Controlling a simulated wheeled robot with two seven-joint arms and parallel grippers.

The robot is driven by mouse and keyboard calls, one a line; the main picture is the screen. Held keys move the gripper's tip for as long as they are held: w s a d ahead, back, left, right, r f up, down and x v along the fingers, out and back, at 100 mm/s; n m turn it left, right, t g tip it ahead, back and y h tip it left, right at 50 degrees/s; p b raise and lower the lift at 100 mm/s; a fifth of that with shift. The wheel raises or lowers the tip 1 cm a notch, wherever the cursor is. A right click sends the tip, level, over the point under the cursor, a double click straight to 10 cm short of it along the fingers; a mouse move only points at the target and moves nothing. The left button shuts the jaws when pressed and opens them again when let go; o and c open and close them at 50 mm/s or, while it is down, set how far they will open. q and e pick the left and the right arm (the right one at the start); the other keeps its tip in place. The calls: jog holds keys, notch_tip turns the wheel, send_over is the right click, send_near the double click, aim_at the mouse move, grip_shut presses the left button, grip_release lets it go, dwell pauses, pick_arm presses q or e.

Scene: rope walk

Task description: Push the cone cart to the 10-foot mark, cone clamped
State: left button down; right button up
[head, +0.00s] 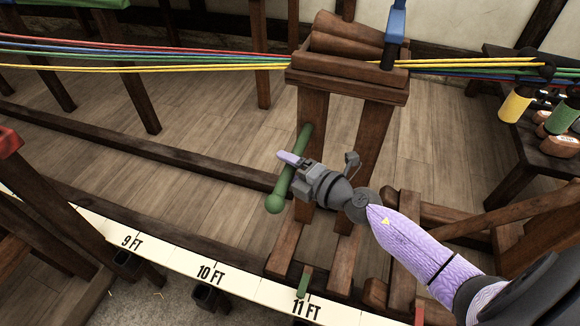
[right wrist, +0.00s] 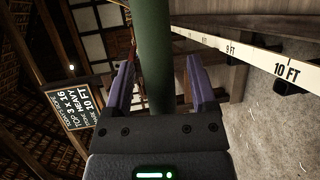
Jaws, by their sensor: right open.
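The wooden cone cart (head: 347,82) stands at the floor scale (head: 180,262). Its green pointer (head: 304,281) is at about the 11 FT mark, to the right of the 10 FT mark (head: 211,272). The grooved wooden cone (head: 345,35) sits on top, with a blue clamp lever (head: 395,22) upright beside it. I cannot tell how tight the clamp is. My right gripper (head: 289,160) is open at the cart's green push bar (head: 276,192). In the right wrist view the bar (right wrist: 153,45) runs between the spread purple fingers (right wrist: 158,82). My left gripper is out of view.
Red, green, blue and yellow strands (head: 150,60) run taut to the cart. A rail (head: 130,147) crosses the floor behind the scale. A dark bench (head: 540,150) with colored spools stands at right. A chalkboard (right wrist: 90,112) reads TOP 3 x 16, HEAVY, 10 FT.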

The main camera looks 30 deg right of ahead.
grip_shut()
dwell(1.2)
